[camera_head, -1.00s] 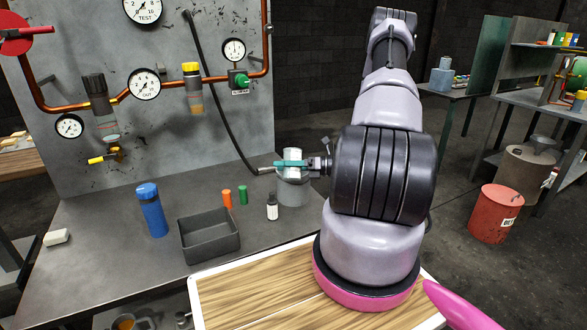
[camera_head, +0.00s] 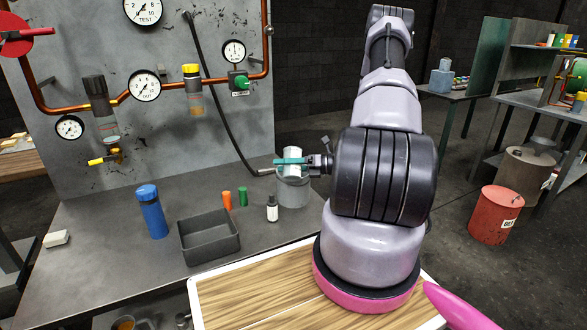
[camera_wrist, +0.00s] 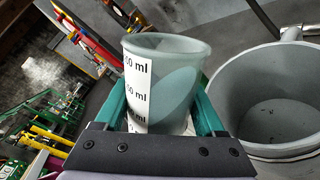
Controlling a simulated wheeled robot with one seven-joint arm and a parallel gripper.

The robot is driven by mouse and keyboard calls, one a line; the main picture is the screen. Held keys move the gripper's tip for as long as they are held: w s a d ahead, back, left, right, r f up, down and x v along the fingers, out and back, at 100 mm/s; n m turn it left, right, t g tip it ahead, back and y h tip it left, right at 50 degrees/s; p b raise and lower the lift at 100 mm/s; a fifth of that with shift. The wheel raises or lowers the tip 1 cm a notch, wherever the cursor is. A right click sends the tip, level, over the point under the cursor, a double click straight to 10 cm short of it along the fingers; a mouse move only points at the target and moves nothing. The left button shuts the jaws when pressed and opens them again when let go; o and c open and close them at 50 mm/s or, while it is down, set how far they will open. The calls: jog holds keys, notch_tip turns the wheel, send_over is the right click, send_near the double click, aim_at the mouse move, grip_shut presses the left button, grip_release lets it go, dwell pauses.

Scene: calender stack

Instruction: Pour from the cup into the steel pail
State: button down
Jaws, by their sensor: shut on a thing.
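The cup (camera_wrist: 162,85) is translucent grey with a white ml scale. My gripper (camera_wrist: 165,110) is shut on it, with a teal finger on each side. The cup looks tilted in the wrist view, and no contents can be made out in it. The steel pail (camera_head: 292,190) stands on the grey bench. In the head view my gripper (camera_head: 291,162) and the cup (camera_head: 292,157) are at the pail's rim height or just above it. In the wrist view the open pail (camera_wrist: 275,100) lies to the right of the cup, and its visible inside looks empty.
A dark grey tray (camera_head: 209,238), a blue bottle (camera_head: 152,212), a small white-labelled bottle (camera_head: 272,209) and orange (camera_head: 227,200) and green (camera_head: 243,196) cylinders stand left of the pail. A gauge panel (camera_head: 160,120) with a hanging black hose rises behind.

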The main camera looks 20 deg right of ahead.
jog(key=shift+r+m+b, duration=0.35)
jog(key=shift+m, duration=0.15)
dwell(0.3)
jog(key=shift+f+m+g+b, duration=0.2)
jog(key=shift+f+m+b, duration=0.15)
jog(key=shift+m, duration=0.45)
jog(key=shift+f+m+g+b, duration=0.2)
jog(key=shift+f+m, duration=0.1)
jog(key=shift+m, duration=0.5)
dwell(0.9)
jog(key=shift+w+d+r+m, duration=0.3)
jog(key=shift+w+r+m, duration=0.15)
jog(key=shift+m, duration=0.35)
dwell(0.7)
jog(key=shift+w+f+m+g+y+b, duration=0.25)
jog(key=shift+f+m+b, duration=0.2)
jog(key=shift+m, duration=0.25)
dwell(0.6)
jog(key=shift+w+d+r+m, duration=0.1)
jog(key=shift+r+m, duration=0.2)
jog(key=shift+m, duration=0.2)
dwell(0.3)
